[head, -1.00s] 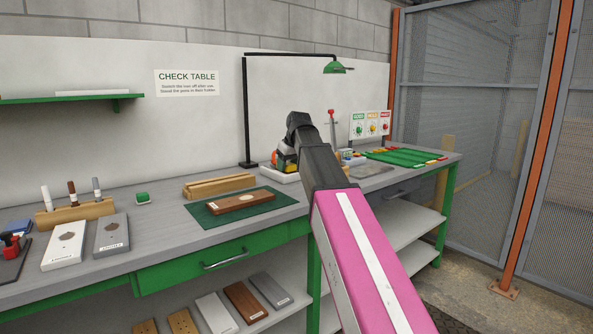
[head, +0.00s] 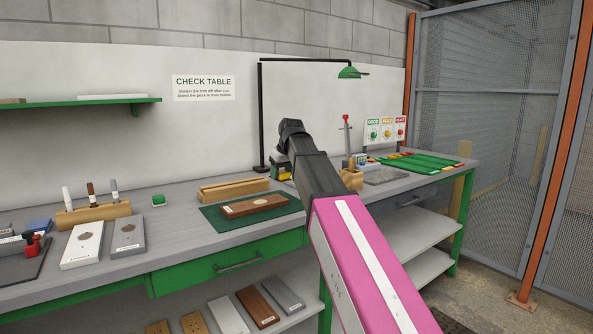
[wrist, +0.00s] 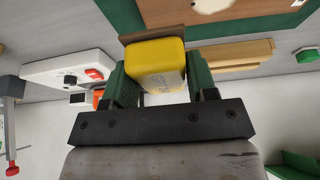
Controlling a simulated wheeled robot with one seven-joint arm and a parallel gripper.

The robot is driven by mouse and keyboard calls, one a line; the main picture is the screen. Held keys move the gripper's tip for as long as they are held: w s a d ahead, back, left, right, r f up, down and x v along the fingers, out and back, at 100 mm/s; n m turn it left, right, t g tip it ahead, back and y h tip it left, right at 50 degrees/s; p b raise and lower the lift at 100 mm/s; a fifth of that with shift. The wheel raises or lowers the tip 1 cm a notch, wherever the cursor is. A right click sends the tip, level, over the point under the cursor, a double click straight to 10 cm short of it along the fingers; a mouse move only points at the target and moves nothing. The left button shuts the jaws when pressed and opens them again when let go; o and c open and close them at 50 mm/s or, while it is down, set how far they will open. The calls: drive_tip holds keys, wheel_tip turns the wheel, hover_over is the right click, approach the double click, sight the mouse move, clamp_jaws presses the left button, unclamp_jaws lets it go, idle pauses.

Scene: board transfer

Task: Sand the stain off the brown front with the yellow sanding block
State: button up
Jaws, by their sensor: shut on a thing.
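The brown front (head: 268,203) lies flat on a green mat (head: 215,220) on the bench, with a pale round stain (head: 243,206) on its top. In the wrist view the front (wrist: 165,12) and part of its stain (wrist: 210,5) show at the top edge, beyond the block. My gripper (wrist: 157,72) is shut on the yellow sanding block (wrist: 157,58), with one green finger on each side. The block has a brown layer on its far side and is apart from the front in the picture. In the head view my arm hides most of the gripper.
A wooden rail (head: 234,189) stands just behind the mat. A white box with a red switch (wrist: 68,68) is left of the gripper in the wrist view. A pen holder (head: 93,213) and white and grey panels (head: 83,245) are at left. A lamp (head: 352,72) overhangs the bench.

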hover_over(259, 202)
drive_tip(key=s+a, duration=0.1)
drive_tip(key=s, duration=0.1)
drive_tip(key=shift+w+f, duration=0.2)
drive_tip(key=shift+f, duration=3.5)
drive_tip(key=shift+f, duration=0.35)
drive_tip(key=shift+w+d, duration=0.1)
drive_tip(key=shift+w+d+f, duration=0.1)
drive_tip(key=shift+w+d, duration=0.25)
drive_tip(key=shift+d, duration=0.3)
drive_tip(key=shift+w+d, duration=0.45)
drive_tip(key=shift+d, duration=0.25)
drive_tip(key=shift+d, duration=0.1)
